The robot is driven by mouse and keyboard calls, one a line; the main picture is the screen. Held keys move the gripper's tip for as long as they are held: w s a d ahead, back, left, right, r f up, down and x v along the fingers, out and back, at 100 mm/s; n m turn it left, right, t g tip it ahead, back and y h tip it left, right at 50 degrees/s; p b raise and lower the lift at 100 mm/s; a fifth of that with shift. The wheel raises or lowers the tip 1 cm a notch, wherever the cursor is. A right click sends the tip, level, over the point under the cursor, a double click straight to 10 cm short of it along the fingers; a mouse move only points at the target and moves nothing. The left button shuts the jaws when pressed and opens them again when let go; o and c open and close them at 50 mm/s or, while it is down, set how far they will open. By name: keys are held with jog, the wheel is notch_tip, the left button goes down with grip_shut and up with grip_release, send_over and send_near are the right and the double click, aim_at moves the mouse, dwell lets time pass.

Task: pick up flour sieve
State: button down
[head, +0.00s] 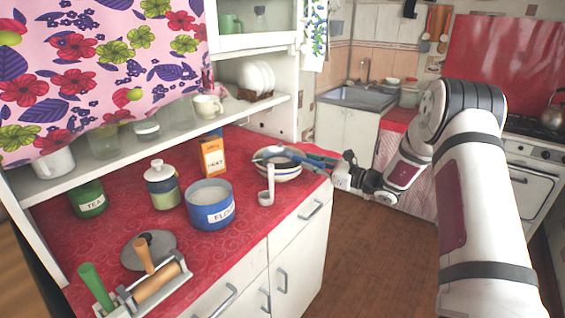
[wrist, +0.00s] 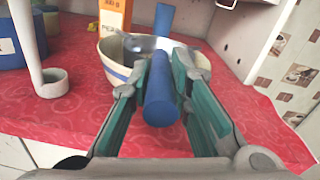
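The flour sieve, with a blue handle (wrist: 162,95) and a grey metal head (wrist: 148,44), rests in a cream and blue striped bowl (wrist: 113,67) on the red counter. In the head view the bowl (head: 289,174) stands near the counter's right end. My gripper (head: 310,160) reaches in from the right over the bowl's edge. In the wrist view my gripper (wrist: 168,72) has its green-padded fingers close on both sides of the blue handle, the handle's end pointing at the camera. The fingers appear shut on it. The sieve's head is partly hidden by the fingers and handle.
A white ladle (head: 267,192) stands just left of the bowl. A blue flour pot (head: 209,211), an orange box (head: 213,157) and a shelf (head: 240,107) are close by. The floor beyond is clear.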

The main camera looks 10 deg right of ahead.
notch_tip(320, 180, up, 10)
jog(key=shift+r+b, duration=0.1)
jog(key=shift+b, duration=0.2)
dwell(0.4)
jog(key=shift+f, duration=0.3)
jog(key=shift+s+f+b, duration=0.2)
jog(key=shift+f+b, duration=0.15)
jog(key=shift+f, duration=0.6)
jog(key=shift+s+f+b, duration=0.15)
jog(key=shift+f+b, duration=0.15)
jog(key=shift+f, duration=0.65)
jog(key=shift+w+d+b, duration=0.85)
jog(key=shift+w+d, duration=0.1)
jog(key=shift+d, duration=0.1)
jog(key=shift+s, duration=0.1)
